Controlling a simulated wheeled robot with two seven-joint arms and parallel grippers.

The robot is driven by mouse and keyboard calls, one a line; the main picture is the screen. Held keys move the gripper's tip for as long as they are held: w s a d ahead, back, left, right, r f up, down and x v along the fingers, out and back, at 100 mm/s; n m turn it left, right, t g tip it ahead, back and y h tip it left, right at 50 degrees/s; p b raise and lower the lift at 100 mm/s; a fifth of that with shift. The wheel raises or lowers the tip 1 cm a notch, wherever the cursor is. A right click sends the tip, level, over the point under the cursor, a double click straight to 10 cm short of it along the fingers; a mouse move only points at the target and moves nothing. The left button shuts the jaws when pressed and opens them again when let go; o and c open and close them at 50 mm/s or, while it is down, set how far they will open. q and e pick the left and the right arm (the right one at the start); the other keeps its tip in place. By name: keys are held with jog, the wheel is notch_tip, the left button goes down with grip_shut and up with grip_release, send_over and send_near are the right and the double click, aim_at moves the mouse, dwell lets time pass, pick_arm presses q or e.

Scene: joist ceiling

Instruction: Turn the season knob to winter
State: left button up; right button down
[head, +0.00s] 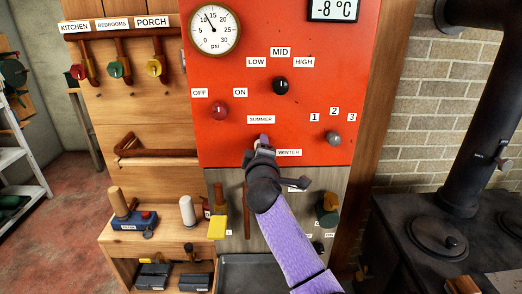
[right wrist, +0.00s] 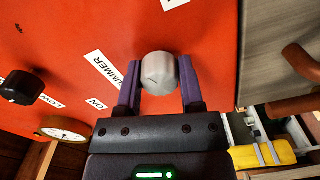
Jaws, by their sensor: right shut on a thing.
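The season knob (right wrist: 158,70) is a round silver-grey knob on the red panel (head: 230,75). In the right wrist view it sits between the two purple fingers of my right gripper (right wrist: 160,90), which is shut on it. In the head view my right gripper (head: 262,142) covers the knob. The SUMMER label (head: 261,119) is just above the gripper and the WINTER label (head: 289,153) is just to its lower right. A thin dark line shows on the knob's face, but I cannot tell its exact setting. My left gripper is not in view.
Nearby on the panel are a red OFF/ON knob (head: 219,111), a black LOW/MID/HIGH knob (head: 280,86) and a grey numbered knob (head: 333,139). A pressure gauge (head: 214,29) is at upper left. A dark stove (head: 435,235) stands at right.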

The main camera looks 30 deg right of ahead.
jog(key=m, duration=0.4)
jog(key=shift+f+m+b, duration=0.15)
jog(key=shift+m+b, duration=0.15)
jog(key=shift+m, duration=1.9)
jog(key=shift+c, duration=1.1)
grip_release()
jog(key=shift+s, duration=0.1)
